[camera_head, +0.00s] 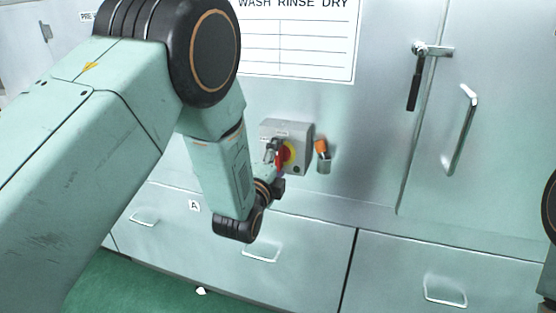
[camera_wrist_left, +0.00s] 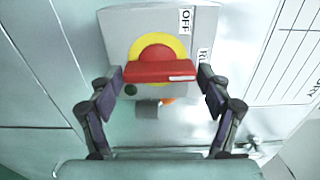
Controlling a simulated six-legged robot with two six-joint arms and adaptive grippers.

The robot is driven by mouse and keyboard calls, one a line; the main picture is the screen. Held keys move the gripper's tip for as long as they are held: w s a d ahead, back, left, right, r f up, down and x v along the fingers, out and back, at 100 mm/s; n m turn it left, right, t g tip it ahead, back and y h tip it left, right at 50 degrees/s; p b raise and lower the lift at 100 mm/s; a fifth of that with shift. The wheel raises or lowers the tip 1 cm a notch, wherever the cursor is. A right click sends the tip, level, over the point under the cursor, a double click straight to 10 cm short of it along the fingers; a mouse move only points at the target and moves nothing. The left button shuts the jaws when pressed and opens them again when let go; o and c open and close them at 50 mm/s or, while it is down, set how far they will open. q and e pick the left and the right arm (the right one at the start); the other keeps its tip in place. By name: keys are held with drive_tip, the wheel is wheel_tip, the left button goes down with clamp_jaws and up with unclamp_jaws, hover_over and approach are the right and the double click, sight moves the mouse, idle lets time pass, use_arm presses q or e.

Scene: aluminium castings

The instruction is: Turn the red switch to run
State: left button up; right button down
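The red switch (camera_wrist_left: 155,71) sits on a round yellow plate (camera_wrist_left: 157,44) on a grey box (camera_wrist_left: 120,30) on the metal wall. In the wrist view its bar lies level, with a white mark at the right end, on the side of a label that starts "RU". An "OFF" label (camera_wrist_left: 185,21) is higher up. My left gripper (camera_wrist_left: 160,78) is open, one finger beside each end of the bar; contact is unclear. In the head view the switch (camera_head: 282,156) is partly hidden by my left gripper (camera_head: 273,153). My right gripper is out of view.
An orange-topped grey fitting (camera_head: 323,157) is on the wall just right of the box. A door latch (camera_head: 416,75) and a long handle (camera_head: 462,130) are farther right. Drawers with handles (camera_head: 262,254) are below. A white chart (camera_head: 300,40) is above.

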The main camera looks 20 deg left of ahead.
use_arm(q)
drive_tip(key=shift+o, duration=1.2)
drive_tip(key=shift+s, duration=0.1)
drive_tip(key=s, duration=1.2)
drive_tip(key=shift+a, duration=0.2)
drive_tip(key=shift+w, duration=0.15)
drive_tip(key=w, duration=1.2)
drive_tip(key=shift+d, duration=0.2)
drive_tip(key=shift+s, duration=0.15)
